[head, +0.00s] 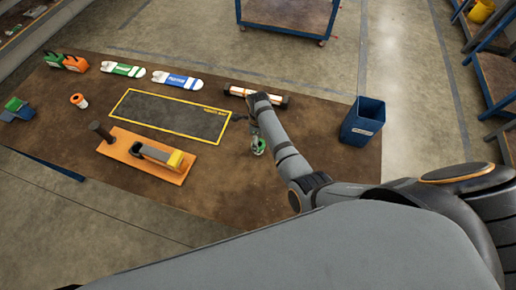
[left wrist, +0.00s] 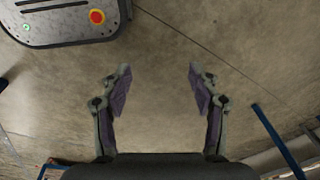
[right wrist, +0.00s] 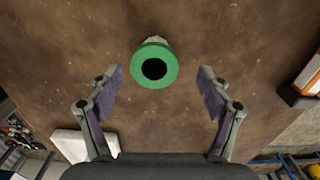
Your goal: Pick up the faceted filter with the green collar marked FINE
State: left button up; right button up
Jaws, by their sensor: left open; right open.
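A filter with a bright green ring-shaped collar (right wrist: 155,63) and a dark central hole stands on the brown table in the right wrist view. A pale bit of its body shows behind the collar; no FINE marking is readable. In the head view the green-collared filter (head: 258,146) is small and sits beside my right forearm. My right gripper (right wrist: 160,80) is open and empty above it, with the collar just ahead of and between the fingertips. My left gripper (left wrist: 159,70) is open and empty over the concrete floor.
A yellow-bordered dark mat (head: 170,115) lies on the table. An orange board (head: 130,160) with a post and block is in front of it. A dark blue bin (head: 363,121) stands at the table's right end. A roll with orange bands (head: 240,91) lies at the back.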

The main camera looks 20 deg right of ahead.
jog(key=f+b, duration=0.1)
jog(key=b, duration=0.1)
jog(key=f+b, duration=0.4)
jog(key=shift+s+a+f, duration=0.15)
jog(key=shift+s, duration=0.15)
jog(key=shift+r, duration=0.2)
jog(key=shift+c, duration=0.2)
jog(key=shift+s, duration=0.1)
jog(key=shift+c, duration=1.3)
jog(key=c, duration=0.7)
pick_arm(q)
notch_tip(320, 180, down, 6)
jog(key=s, duration=0.2)
pick_arm(e)
jog(key=shift+c, duration=1.2)
